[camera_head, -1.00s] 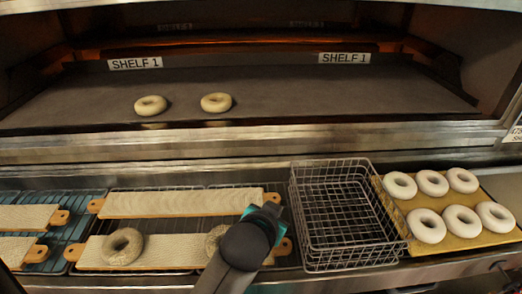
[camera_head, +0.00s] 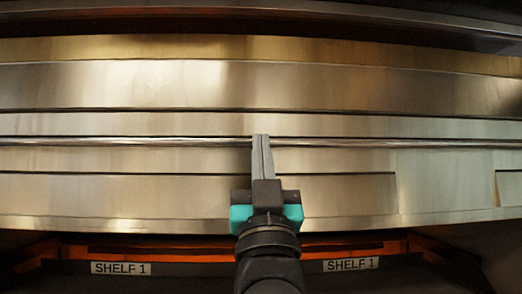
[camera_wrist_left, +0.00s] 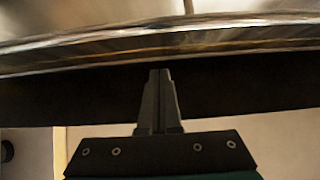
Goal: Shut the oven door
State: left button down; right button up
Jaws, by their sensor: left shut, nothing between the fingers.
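The steel oven door (camera_head: 120,85) fills most of the head view, raised above the dark oven opening. A thin horizontal bar (camera_head: 120,141) runs across it, probably its handle. My left gripper (camera_head: 261,138) comes up from below, with its fingers shut and empty. Its tips overlap the bar near the middle; I cannot tell whether they touch it. In the left wrist view the shut fingers (camera_wrist_left: 160,72) point at a shiny metal edge, with a dark strip between. My right gripper is not in view.
Below the door, the oven opening shows an orange-lit frame (camera_head: 220,244) and two white labels reading SHELF 1 (camera_head: 121,268). The bagels, boards and basket are out of the head view.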

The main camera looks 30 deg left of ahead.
aim_at(259, 129)
pick_arm(q)
jog(key=p+x, duration=0.4)
jog(key=x, duration=0.5)
jog(key=shift+w+a+f+b, duration=0.15)
jog(key=shift+f+b, duration=0.15)
jog(key=shift+f, duration=0.8)
jog(key=shift+w+a+f+b, duration=0.15)
jog(key=shift+f+b, duration=0.1)
jog(key=shift+f, duration=0.85)
jog(key=shift+d, duration=0.1)
